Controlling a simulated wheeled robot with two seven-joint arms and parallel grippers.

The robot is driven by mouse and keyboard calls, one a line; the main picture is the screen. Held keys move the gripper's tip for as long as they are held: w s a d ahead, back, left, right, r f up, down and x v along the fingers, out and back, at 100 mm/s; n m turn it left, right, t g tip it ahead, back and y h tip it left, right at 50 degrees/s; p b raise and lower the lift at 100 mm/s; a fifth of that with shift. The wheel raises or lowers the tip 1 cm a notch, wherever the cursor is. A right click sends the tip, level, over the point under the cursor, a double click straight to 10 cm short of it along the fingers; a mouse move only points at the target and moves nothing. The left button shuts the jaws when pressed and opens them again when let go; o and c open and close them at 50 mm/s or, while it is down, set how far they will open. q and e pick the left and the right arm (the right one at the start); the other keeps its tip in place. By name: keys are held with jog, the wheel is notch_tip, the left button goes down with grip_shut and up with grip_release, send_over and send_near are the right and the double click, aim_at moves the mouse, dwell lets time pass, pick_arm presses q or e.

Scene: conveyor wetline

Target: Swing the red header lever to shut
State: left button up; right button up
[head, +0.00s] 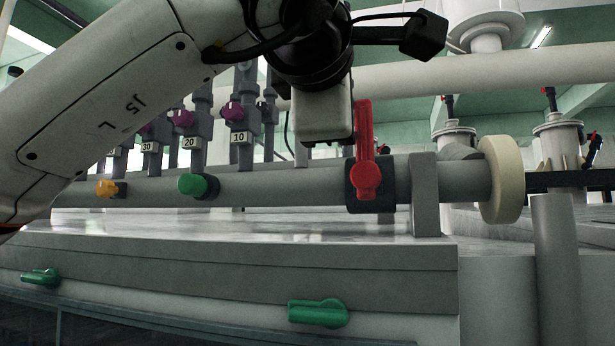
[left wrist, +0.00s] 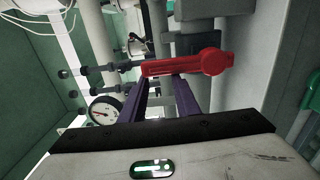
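The red header lever (head: 364,150) stands upright on a dark collar around the grey header pipe (head: 300,183), its handle pointing up from a round hub. My left gripper (head: 325,122) is just left of the handle in the head view, its fingers hidden there. In the left wrist view, the gripper's two purple fingers (left wrist: 163,84) are apart, with a gap between them. The red lever (left wrist: 185,66) lies across their tips in that view, its hub to the right. I cannot tell whether the fingers touch it. My right gripper is not in view.
Small valves with a green knob (head: 198,185) and an orange knob (head: 108,188) line the pipe to the left. Green handles (head: 318,313) sit on the front below. A pressure gauge (left wrist: 105,112) shows in the left wrist view. A cream flange (head: 502,180) ends the pipe.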

pick_arm(q)
jog(key=shift+o, duration=0.9)
jog(key=shift+s+d+f+m, duration=0.3)
jog(key=shift+d+f, duration=0.2)
jog(key=shift+d, duration=0.15)
jog(key=b+v, duration=0.3)
jog(key=v, duration=0.4)
jog(key=shift+r, duration=0.15)
jog(key=shift+d, duration=0.1)
jog(key=shift+w, duration=0.15)
